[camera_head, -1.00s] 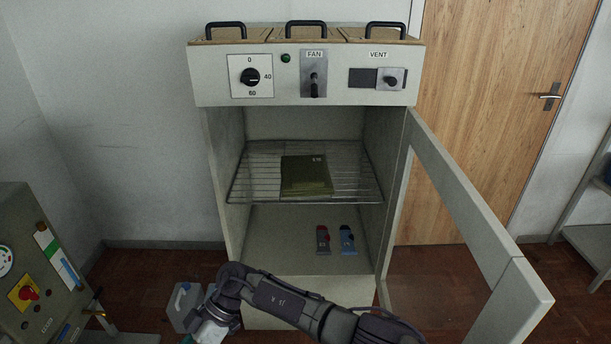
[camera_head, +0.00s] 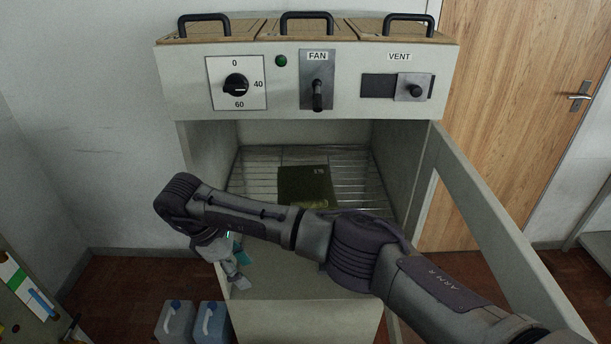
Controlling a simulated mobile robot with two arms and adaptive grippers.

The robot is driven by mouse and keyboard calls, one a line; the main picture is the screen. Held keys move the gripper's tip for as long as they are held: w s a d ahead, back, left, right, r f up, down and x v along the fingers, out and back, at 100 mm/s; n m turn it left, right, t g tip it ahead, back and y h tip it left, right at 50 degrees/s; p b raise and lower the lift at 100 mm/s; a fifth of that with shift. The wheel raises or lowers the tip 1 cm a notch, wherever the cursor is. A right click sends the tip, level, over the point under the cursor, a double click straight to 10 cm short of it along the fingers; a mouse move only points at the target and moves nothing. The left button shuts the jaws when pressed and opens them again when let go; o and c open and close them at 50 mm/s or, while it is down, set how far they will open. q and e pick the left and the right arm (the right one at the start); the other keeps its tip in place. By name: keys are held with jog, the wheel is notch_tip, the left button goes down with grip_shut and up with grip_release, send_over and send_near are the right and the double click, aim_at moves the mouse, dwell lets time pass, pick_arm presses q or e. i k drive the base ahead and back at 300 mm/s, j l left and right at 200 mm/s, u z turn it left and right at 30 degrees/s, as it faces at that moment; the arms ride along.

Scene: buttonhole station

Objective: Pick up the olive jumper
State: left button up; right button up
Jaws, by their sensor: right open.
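The olive jumper (camera_head: 304,182) lies folded and flat on a wire rack (camera_head: 262,172) inside the open cabinet. My right arm crosses in front and covers the jumper's lower edge. My right gripper (camera_head: 241,270) hangs below its wrist at the cabinet's left front, lower than the rack and to the left of the jumper. It is open, empty and apart from the jumper. My left gripper is out of view.
The cabinet door (camera_head: 490,215) stands open at the right. A control panel (camera_head: 310,85) with dial, fan switch and vent slider spans the top. Two jugs (camera_head: 175,322) (camera_head: 211,322) stand on the floor at lower left. My arm hides much of the lower compartment.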

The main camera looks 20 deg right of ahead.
aim_at(304, 186)
jog(key=i+l, duration=0.2)
jog(key=i, duration=0.25)
jog(key=i+l, duration=0.15)
jog(key=i, duration=0.25)
